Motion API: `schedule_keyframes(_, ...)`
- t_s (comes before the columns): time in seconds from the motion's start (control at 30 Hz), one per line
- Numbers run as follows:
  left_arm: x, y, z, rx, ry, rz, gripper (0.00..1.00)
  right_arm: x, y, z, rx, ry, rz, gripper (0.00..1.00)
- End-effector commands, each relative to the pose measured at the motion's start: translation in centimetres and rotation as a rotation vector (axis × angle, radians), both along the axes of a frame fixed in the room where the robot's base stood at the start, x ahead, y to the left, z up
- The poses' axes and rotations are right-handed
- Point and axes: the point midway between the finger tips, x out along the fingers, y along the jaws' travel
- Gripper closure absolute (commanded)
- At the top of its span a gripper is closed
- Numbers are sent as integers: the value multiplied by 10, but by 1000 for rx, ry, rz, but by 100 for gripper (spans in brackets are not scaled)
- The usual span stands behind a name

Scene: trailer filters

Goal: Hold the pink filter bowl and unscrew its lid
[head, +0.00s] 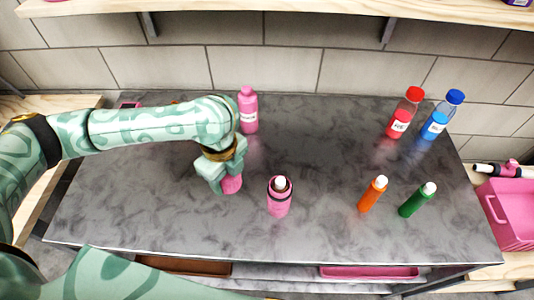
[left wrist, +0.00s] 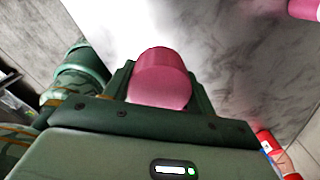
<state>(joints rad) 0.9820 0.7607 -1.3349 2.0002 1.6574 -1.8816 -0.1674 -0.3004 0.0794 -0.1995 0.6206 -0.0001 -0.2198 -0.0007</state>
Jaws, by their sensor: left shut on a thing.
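My left gripper (head: 226,182) points down over the left middle of the grey table and is shut on a smooth pink cylinder, which I take for the pink filter bowl (head: 232,185). In the left wrist view the bowl (left wrist: 160,78) sits between the two dark fingers (left wrist: 161,92), its rounded pink end showing. Much of the bowl is hidden by the gripper, and I cannot make out a separate lid or whether the bowl touches the table. My right gripper is not in view.
A pink bottle with a white cap (head: 279,198) stands just right of my left gripper. Another pink bottle (head: 249,112) stands behind. Orange (head: 372,195), green (head: 416,201), red (head: 402,118) and blue (head: 437,125) bottles stand right. The table's (head: 325,165) centre is clear.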

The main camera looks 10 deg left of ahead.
Motion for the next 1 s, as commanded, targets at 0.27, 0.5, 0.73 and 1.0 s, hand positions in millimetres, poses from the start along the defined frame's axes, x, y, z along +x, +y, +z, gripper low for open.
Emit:
schedule_keyframes(0.27,59,6,-35,-1,3,5,72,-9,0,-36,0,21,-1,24)
schedule_keyframes(0.5,104,11,-72,-1,7,4,72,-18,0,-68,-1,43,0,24)
schedule_keyframes(0.73,123,13,-89,-1,1,2,72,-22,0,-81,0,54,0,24)
schedule_keyframes(1.0,133,15,-119,0,5,2,72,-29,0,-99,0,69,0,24)
